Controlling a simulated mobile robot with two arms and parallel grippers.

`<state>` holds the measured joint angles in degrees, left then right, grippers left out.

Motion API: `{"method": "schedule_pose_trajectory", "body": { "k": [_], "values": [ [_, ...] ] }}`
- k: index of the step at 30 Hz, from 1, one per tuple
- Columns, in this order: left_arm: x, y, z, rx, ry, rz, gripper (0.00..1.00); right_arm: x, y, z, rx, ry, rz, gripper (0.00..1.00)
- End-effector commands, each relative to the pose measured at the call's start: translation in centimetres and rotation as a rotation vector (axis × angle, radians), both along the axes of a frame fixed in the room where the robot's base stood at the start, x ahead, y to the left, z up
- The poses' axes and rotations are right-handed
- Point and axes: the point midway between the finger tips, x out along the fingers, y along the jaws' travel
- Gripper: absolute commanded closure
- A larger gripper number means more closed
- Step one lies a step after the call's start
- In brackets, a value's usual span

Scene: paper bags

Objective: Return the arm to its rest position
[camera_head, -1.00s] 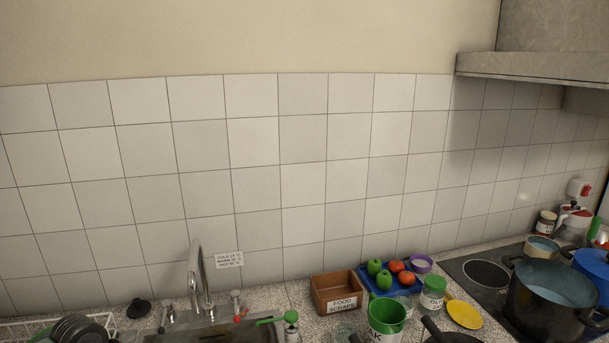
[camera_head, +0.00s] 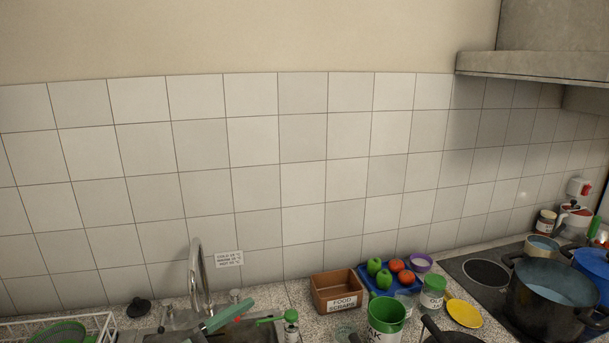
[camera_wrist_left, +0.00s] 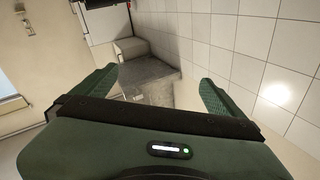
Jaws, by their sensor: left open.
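My left gripper (camera_head: 162,312) rises into the bottom left of the head view. My right gripper is not in view.
A tap (camera_head: 196,272) stands behind the sink. A brown food scraps box (camera_head: 337,292), a blue tray (camera_head: 376,286) of fruit and vegetables, a green-rimmed container (camera_head: 386,318) and a yellow dish (camera_head: 464,313) crowd the counter. A large pot (camera_head: 548,300) stands on the hob.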

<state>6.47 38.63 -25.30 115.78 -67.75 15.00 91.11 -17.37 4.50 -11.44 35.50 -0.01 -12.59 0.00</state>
Motion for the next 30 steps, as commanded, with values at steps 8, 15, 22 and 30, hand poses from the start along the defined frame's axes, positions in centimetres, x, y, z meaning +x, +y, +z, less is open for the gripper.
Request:
{"method": "schedule_pose_trajectory", "body": {
  "k": [8, 15, 22, 30],
  "values": [
    [0.3, 12.1, -3.7, -0.184, 0.224, 0.8, 0.0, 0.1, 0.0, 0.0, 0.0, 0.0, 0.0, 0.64],
    [-9.2, 16.0, -16.2, 0.106, 0.782, 1.046, 0.0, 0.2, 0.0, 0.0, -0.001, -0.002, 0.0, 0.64],
    [-17.3, 14.7, -21.2, 0.313, 1.102, 0.966, 0.0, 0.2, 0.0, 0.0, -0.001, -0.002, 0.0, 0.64],
    [-25.2, 12.3, -23.4, 0.481, 1.353, 0.78, 0.0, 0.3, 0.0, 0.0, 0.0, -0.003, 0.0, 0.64]
  ]
}}
